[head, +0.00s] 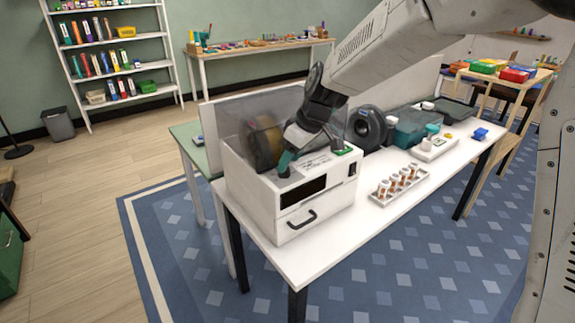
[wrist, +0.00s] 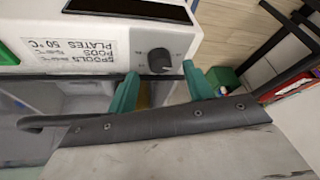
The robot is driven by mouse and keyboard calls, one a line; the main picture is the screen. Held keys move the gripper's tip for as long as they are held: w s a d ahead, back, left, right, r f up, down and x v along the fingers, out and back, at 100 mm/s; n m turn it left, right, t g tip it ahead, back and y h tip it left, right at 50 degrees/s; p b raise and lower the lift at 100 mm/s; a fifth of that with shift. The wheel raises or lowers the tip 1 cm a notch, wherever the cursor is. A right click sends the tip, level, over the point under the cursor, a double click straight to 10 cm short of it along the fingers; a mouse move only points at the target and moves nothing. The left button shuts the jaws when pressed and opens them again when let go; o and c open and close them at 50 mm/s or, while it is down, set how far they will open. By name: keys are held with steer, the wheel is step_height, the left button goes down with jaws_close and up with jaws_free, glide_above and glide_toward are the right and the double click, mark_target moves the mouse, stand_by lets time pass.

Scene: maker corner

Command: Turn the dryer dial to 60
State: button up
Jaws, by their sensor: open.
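The dryer (head: 262,205) is a white box with a clear cover, standing at the near left end of the white table. The dial's pointer and scale are too small to read. My gripper (wrist: 160,72) is open, with one green finger on each side of the dial. I cannot tell whether either finger touches it. In the head view my gripper (head: 286,162) is over the dryer's top and hides the dial.
A printed label (wrist: 68,50) beside the dial includes "PLATES 50 °C". A dark display (head: 303,193) and a drawer handle (head: 301,219) are on the dryer's front. A dark spool (head: 367,128) and a tray of small vials (head: 399,187) stand right of the dryer.

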steer(key=shift+x, duration=1.4)
steer(key=c, duration=1)
steer(key=shift+o, duration=0.2)
steer(key=shift+m, duration=0.3)
steer(key=m, duration=0.2)
steer(key=m+t+h, duration=0.1)
steer(key=m, duration=0.1)
steer(key=shift+s+a, duration=0.1)
steer(key=shift+s, duration=0.15)
steer(key=m+h, duration=0.1)
steer(key=m, duration=0.1)
steer(key=m+t, duration=0.1)
steer(key=m, duration=0.2)
steer(key=shift+a+h, duration=0.15)
steer(key=shift+h, duration=0.25)
steer(key=shift+s, duration=0.1)
